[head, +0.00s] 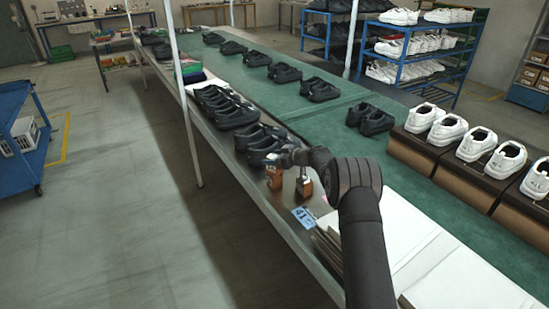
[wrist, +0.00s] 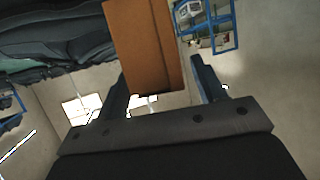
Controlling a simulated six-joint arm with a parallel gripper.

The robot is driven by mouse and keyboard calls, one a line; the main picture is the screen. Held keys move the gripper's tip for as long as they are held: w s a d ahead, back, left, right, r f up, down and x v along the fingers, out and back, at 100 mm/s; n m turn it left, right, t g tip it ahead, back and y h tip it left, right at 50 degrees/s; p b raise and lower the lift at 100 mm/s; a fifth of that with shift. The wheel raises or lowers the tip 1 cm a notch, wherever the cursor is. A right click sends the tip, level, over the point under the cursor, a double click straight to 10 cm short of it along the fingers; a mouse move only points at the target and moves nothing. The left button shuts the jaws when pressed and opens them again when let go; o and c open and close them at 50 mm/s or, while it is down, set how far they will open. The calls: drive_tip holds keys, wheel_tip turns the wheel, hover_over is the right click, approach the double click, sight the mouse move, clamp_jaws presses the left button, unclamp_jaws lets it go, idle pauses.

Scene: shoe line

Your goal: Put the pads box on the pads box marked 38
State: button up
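My gripper (head: 290,158) is above the near part of the line, beside the black shoes. An orange-brown box (head: 274,177) stands upright just below and left of it in the head view. A second brown box (head: 304,187) stands to its right, close under my arm. In the wrist view, an orange-brown box (wrist: 140,45) lies ahead between my spread fingers (wrist: 158,70), close to the left one, with a narrow gap at the right one. A blue card (head: 304,216) reads 41. I see no 38 mark; the box faces are too small to read.
Black shoes (head: 262,140) line the table edge behind the boxes. White sheets (head: 395,225) and a stack of boards lie in front, partly behind my arm. White shoes (head: 447,129) stand on brown shoeboxes at the right. A thin white post (head: 188,120) rises at the table's left edge.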

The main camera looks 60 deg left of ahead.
sight(274, 156)
drive_tip(key=shift+r, duration=0.25)
drive_tip(key=v, duration=1.2)
drive_tip(key=shift+a+f, duration=0.1)
drive_tip(key=x, duration=1.2)
drive_tip(key=shift+f, duration=0.15)
wheel_tip(274, 156, up, 4)
drive_tip(key=shift+f, duration=0.25)
drive_tip(key=shift+r, duration=0.35)
